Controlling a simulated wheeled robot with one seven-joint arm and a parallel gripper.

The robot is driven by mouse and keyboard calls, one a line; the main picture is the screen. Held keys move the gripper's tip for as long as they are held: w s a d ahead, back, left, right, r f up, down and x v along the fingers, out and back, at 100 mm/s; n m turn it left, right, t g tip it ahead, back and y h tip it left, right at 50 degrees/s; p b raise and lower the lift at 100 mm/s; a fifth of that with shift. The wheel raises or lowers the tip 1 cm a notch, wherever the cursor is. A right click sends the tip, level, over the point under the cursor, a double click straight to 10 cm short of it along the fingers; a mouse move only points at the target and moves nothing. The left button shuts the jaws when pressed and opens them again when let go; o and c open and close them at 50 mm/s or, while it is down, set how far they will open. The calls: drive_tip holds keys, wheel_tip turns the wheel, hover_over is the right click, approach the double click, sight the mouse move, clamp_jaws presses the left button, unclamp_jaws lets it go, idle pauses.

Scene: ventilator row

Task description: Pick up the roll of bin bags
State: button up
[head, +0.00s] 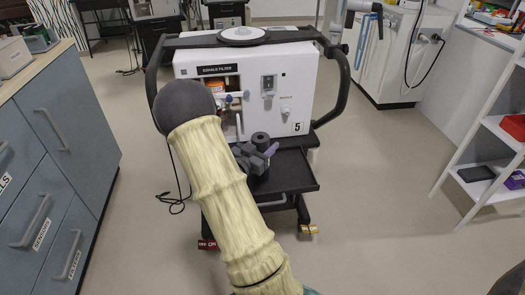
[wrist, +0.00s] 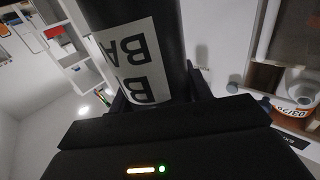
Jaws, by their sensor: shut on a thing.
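The roll of bin bags (wrist: 176,40) is a black cylinder with a white label carrying large black letters. It fills the upper middle of the wrist view and stands between the fingers of my gripper (wrist: 158,98), which is shut on it. In the head view the dark roll (head: 260,139) shows small at the end of my arm, with my gripper (head: 261,156) around it. They appear in front of the white ventilator and over the black tray (head: 298,178). My arm hides part of the tray, and I cannot tell whether the roll is clear of it.
The white ventilator (head: 300,85), marked 5, stands on a black cart with side handles (head: 335,95). An open compartment in its front holds an orange-labelled container (wrist: 290,108). Grey drawers (head: 60,150) stand left, white shelves (head: 490,150) right. The floor between is mostly clear.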

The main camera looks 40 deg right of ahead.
wheel_tip(320, 180, up, 10)
drive_tip(key=p, duration=0.3)
idle(0.5)
drive_tip(key=shift+w+a+r+p, duration=0.25)
drive_tip(key=shift+r+p, duration=0.15)
drive_tip(key=shift+p, duration=0.45)
drive_tip(key=w+a+r+n+t+y+p, duration=0.2)
drive_tip(key=a+r+n+t+y+p, duration=0.2)
drive_tip(key=a+p, duration=0.5)
drive_tip(key=w+a+r+n+t+y+p, duration=0.2)
drive_tip(key=a+r+n+t+y+p, duration=0.3)
drive_tip(key=p, duration=1.7)
drive_tip(key=w+a+r+n+t+y+p, duration=0.1)
drive_tip(key=a+r+n+t+y+p, duration=0.3)
drive_tip(key=a+r+p, duration=0.7)
drive_tip(key=a+n+y+p, duration=0.2)
drive_tip(key=a+y+p, duration=0.2)
drive_tip(key=p, duration=0.1)
drive_tip(key=shift+w+a+r+p, duration=0.25)
drive_tip(key=shift+w+p, duration=0.05)
drive_tip(key=shift+w, duration=0.1)
